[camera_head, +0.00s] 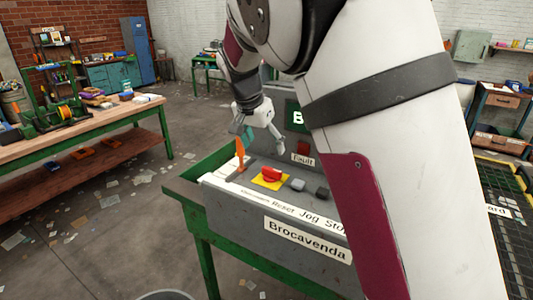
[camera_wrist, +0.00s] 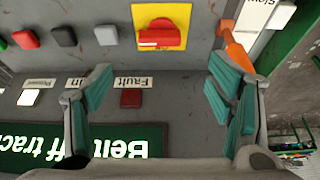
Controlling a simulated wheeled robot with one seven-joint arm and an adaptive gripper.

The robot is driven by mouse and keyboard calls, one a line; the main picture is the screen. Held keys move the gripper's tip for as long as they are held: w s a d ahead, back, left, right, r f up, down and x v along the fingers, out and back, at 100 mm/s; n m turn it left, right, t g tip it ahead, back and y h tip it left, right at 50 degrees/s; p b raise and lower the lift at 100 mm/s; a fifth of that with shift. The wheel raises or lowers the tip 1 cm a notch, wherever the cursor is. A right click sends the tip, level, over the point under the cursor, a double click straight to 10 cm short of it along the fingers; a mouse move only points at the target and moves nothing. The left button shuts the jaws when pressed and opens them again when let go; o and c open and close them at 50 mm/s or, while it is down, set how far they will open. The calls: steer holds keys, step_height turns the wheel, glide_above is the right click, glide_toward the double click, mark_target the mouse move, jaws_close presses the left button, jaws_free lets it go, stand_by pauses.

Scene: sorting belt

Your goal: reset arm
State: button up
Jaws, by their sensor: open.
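My gripper (camera_wrist: 160,112) is open and empty, with teal pads on its fingers. My white arm crosses the right half of that view and hides part of the panel. In the wrist view the panel face lies between and beyond the fingers. A red rotary switch on a yellow plate (camera_wrist: 160,27) shows at the top. An orange lever (camera_wrist: 236,45) is close to the right finger; I cannot tell whether they touch.
The panel stands on a green table (camera_head: 207,262). A small red square (camera_wrist: 131,98) sits by the Fault label, and several buttons line the top left of the wrist view. A wooden workbench (camera_head: 80,140) stands at left. The floor between is open, with scattered papers.

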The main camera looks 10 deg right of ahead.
steer(key=shift+s+a+r, duration=0.1)
steer(key=shift+r, duration=0.25)
steer(key=s+d+r+n+t+y, duration=0.15)
steer(key=s+r, duration=0.25)
steer(key=s, duration=0.5)
steer(key=s+d+r+n+g+y, duration=0.1)
steer(key=s+d+r+n+y, duration=0.15)
steer(key=s, duration=0.65)
steer(key=s+f+n+t, duration=0.1)
steer(key=s+n, duration=0.4)
steer(key=s, duration=1.2)
steer(key=shift+a+f+t+h, duration=0.25)
steer(key=shift+t+h, duration=0.15)
steer(key=shift+t, duration=0.15)
steer(key=shift+c, duration=0.6)
